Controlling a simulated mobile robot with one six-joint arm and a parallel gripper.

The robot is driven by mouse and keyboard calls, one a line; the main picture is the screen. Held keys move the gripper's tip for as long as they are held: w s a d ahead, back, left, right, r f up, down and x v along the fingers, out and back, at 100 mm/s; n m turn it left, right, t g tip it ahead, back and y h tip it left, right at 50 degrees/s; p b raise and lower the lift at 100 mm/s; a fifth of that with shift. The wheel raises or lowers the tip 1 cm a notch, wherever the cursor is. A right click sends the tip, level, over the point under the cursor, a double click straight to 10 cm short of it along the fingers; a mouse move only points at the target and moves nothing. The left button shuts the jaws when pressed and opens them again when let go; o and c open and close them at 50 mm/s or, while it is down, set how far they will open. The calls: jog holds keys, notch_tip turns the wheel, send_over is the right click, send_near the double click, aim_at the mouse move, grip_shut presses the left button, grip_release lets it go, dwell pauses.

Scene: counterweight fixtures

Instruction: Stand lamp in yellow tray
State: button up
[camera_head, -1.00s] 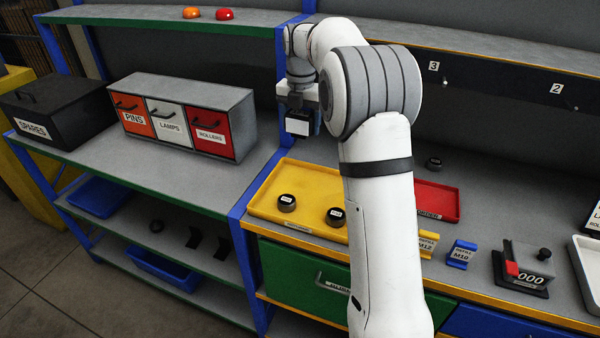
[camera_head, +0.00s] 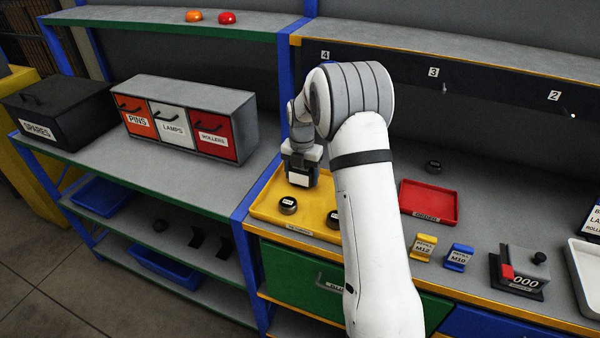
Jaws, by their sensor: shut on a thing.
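The yellow tray (camera_head: 262,208) lies on the right-hand bench near the blue post. Two black round pieces with white labels stand in it, one at the front left (camera_head: 288,206) and one partly behind my arm (camera_head: 332,217). My gripper (camera_head: 301,184) points down over the back left part of the tray. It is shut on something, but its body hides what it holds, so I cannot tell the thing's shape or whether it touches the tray. I cannot make out a lamp in the gripper.
An orange dome (camera_head: 193,16) and a red dome (camera_head: 230,18) sit on the upper shelf. A drawer unit (camera_head: 190,95) and black box (camera_head: 75,100) stand left. A red tray (camera_head: 429,203), a yellow holder (camera_head: 424,249) and a blue holder (camera_head: 459,257) are right of my arm.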

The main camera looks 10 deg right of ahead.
jog(key=shift+r, duration=0.1)
jog(key=o, duration=1.3)
jog(key=shift+f, duration=0.2)
jog(key=shift+c, duration=0.2)
jog(key=shift+r, duration=0.1)
